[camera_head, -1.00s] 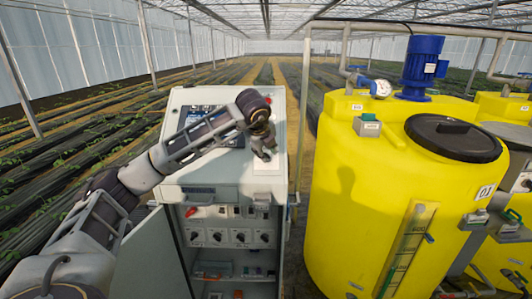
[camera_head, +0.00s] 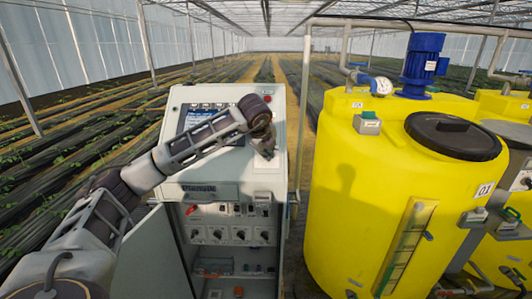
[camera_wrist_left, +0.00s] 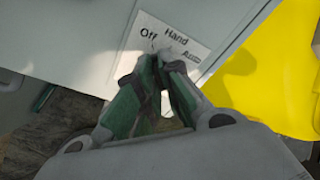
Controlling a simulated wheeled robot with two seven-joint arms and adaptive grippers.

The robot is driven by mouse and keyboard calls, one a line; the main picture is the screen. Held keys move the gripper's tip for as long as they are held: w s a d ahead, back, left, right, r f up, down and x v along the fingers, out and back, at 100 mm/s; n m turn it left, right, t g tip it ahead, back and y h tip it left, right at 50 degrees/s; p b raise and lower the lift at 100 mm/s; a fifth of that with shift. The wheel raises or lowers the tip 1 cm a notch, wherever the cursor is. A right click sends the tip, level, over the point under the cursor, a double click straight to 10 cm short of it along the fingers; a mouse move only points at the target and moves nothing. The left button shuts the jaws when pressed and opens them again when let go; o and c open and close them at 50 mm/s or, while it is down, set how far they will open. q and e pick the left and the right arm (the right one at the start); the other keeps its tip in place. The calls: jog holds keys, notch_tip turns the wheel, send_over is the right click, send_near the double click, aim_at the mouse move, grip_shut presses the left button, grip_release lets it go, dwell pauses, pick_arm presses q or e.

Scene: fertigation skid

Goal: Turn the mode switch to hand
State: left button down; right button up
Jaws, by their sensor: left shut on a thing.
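The mode switch's white label plate (camera_wrist_left: 184,38) shows in the left wrist view on the grey panel, with the words Off, Hand and a partly covered Auto. My left gripper (camera_wrist_left: 160,58) has its fingertips together at the lower edge of this plate. It is shut on the switch knob, which the fingertips mostly hide, so I cannot read where it points. In the head view my left gripper (camera_head: 265,150) is at the right part of the control cabinet's (camera_head: 228,172) sloped top panel. My right gripper is not in view.
The cabinet has a screen (camera_head: 205,118) partly behind my left arm and a red button (camera_head: 267,99) above the gripper. Its lower door (camera_head: 143,262) stands open. A yellow tank (camera_head: 345,215) stands close on the right. Planted rows lie behind.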

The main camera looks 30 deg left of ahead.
pick_arm(q)
jog(key=shift+m, duration=0.5)
jog(key=m+b, duration=0.1)
jog(key=m, duration=0.1)
jog(key=shift+m+g, duration=0.4)
jog(key=shift+w+d+r+m+g+y, duration=0.1)
jog(key=shift+m+g+y, duration=0.25)
jog(key=shift+m, duration=1.95)
jog(key=c, duration=1.6)
grip_release()
jog(key=shift+r, duration=0.1)
jog(key=v, duration=1.1)
jog(key=shift+s+d+r, duration=0.2)
jog(key=shift+s+d, duration=0.1)
